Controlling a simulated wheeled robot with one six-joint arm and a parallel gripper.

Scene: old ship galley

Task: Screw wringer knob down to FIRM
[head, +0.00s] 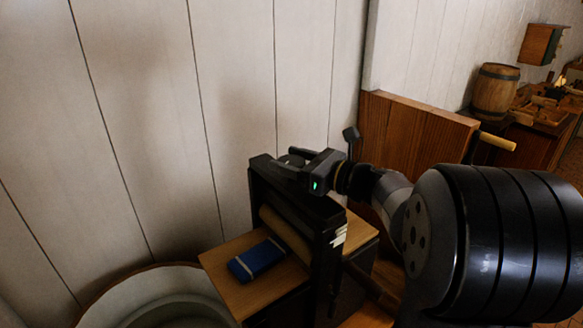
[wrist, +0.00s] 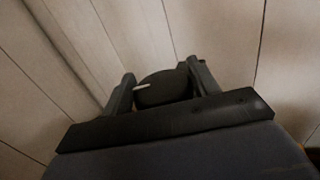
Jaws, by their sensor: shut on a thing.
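The wringer (head: 325,222) is a dark upright frame with a pale wooden roller (head: 285,232) in the head view. My gripper (head: 291,156) is at the top of the frame, shut on the wringer knob. In the wrist view the knob (wrist: 162,92) is a dark round piece with a short white line on its face, pointing left. My gripper's fingers (wrist: 160,72) press on its left and right sides. Small pale marks (head: 339,237) show on the frame's right post, too small to read. In the head view my gripper mostly hides the knob.
A blue folded cloth (head: 257,259) with pale bands lies on the wooden board (head: 218,262) by the roller. A round pale tub (head: 110,298) stands at lower left. A wooden panel (head: 415,128) and a barrel (head: 495,90) are behind to the right. The plank wall is close behind.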

